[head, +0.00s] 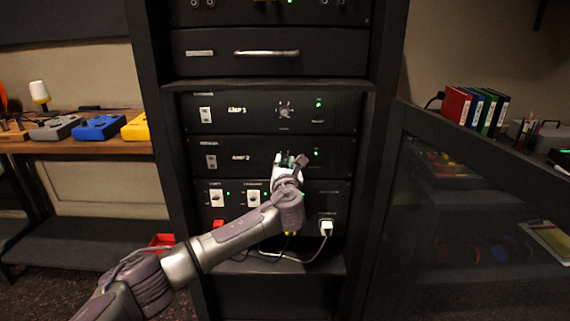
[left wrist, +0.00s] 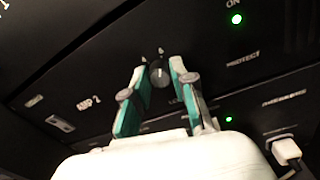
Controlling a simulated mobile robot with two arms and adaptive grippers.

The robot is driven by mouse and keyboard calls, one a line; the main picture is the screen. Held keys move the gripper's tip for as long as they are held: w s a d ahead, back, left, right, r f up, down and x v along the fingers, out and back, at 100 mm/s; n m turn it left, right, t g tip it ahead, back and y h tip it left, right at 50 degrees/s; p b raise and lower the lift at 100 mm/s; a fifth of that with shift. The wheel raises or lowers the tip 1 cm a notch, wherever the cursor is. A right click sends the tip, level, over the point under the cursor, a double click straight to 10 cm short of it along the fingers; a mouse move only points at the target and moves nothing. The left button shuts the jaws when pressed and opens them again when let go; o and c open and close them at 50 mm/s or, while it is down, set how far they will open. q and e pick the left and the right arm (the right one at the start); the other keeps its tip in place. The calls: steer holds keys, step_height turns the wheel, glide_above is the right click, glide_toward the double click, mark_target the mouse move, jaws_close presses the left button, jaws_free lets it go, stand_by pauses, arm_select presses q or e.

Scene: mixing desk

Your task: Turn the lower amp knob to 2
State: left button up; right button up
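The lower amp, AMP 2 (head: 226,157), is a black rack panel with a white switch on its left and a green light on its right. Its round dark knob (left wrist: 159,73) shows in the left wrist view, between the fingertips of my left gripper (left wrist: 160,69). The teal-padded fingers stand on either side of the knob with little or no gap; I cannot tell whether they press on it. In the head view my left gripper (head: 284,162) is at the AMP 2 panel and hides the knob. The knob's exact setting is too small to read. My right gripper is not in view.
AMP 1 (head: 237,110) with its knob (head: 285,110) is directly above. Below is a panel with white switches (head: 216,197), a red switch and a plugged white cable (head: 326,229). The rack's side posts flank the panels. A shelf with binders (head: 470,108) is at right.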

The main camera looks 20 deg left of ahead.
arm_select(q)
jaws_close()
